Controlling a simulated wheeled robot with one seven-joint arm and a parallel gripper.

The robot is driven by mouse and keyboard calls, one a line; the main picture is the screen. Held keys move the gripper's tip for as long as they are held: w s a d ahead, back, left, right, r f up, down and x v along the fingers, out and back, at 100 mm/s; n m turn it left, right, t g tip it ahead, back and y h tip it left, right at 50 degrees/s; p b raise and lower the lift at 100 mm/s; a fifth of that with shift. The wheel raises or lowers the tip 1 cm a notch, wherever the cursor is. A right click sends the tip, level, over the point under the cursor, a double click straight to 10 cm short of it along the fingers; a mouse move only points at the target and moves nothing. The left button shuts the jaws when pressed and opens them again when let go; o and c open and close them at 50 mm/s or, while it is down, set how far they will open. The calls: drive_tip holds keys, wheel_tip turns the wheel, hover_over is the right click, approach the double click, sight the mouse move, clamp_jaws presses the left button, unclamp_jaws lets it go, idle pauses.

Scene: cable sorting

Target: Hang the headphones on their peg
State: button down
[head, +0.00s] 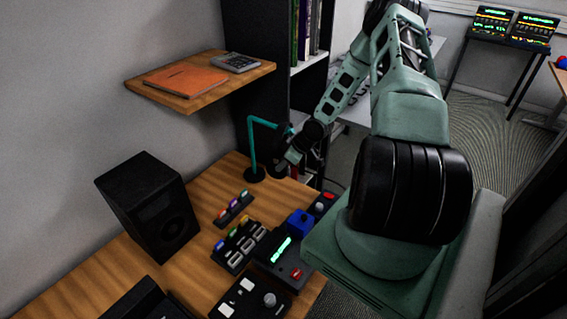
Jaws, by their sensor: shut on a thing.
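The peg (252,142) is a teal upright with a bent top bar on a round dark base, standing at the far end of the wooden desk. My gripper (288,160) is just right of it, low over the desk's far right corner, small in view and partly blurred into dark shapes. It is shut on what looks like the dark headphones (284,130). These show as black parts near the free end of the peg's bar and below it. I cannot tell whether they touch the bar.
A black speaker (148,205) stands on the left of the desk (85,283). Several small devices, including a box with a blue knob (300,222), fill the desk's front right. A wall shelf (200,90) holds an orange notebook (185,81) and a calculator (235,62). A dark bookcase stands behind the peg.

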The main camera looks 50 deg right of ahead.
idle(0.3)
drive_tip(key=c, duration=1.1)
unclamp_jaws()
drive_tip(key=shift+o, duration=0.2)
drive_tip(key=p+v, duration=0.2)
drive_tip(key=v, duration=1.5)
drive_tip(key=shift+r, duration=0.15)
